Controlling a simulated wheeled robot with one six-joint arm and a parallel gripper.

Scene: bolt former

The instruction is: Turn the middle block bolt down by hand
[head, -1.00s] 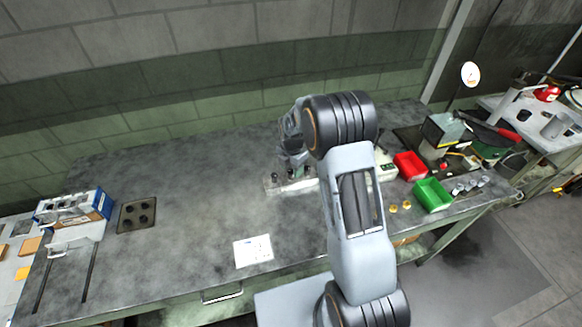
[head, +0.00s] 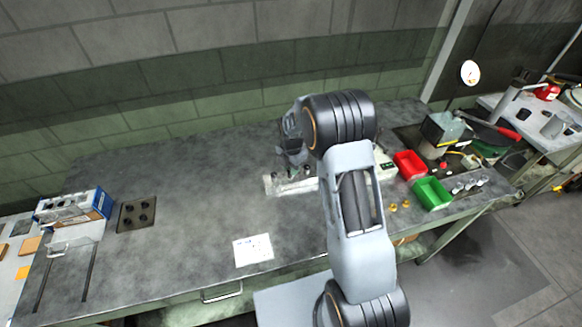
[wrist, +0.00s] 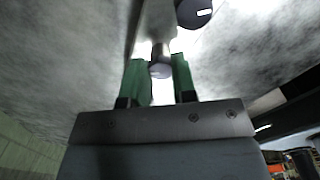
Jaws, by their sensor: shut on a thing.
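The pale metal block (head: 273,188) lies on the workbench behind my forearm, with its right part hidden by my arm. My gripper (wrist: 158,69) points down over the block, with a green finger on each side of a round bolt head (wrist: 160,71). The gripper is shut on this bolt, which stands in the block. A second dark round bolt head (wrist: 194,12) shows at the top of the wrist view. How deep the held bolt sits cannot be told. The gripper is small and partly shadowed in the head view (head: 292,168).
A red bin (head: 409,165) and a green bin (head: 433,193) stand right of my arm, with small brass pieces (head: 393,206) in front. A white sheet (head: 253,250) lies on the bench. A dark plate with holes (head: 137,214) is further left. The bench between is clear.

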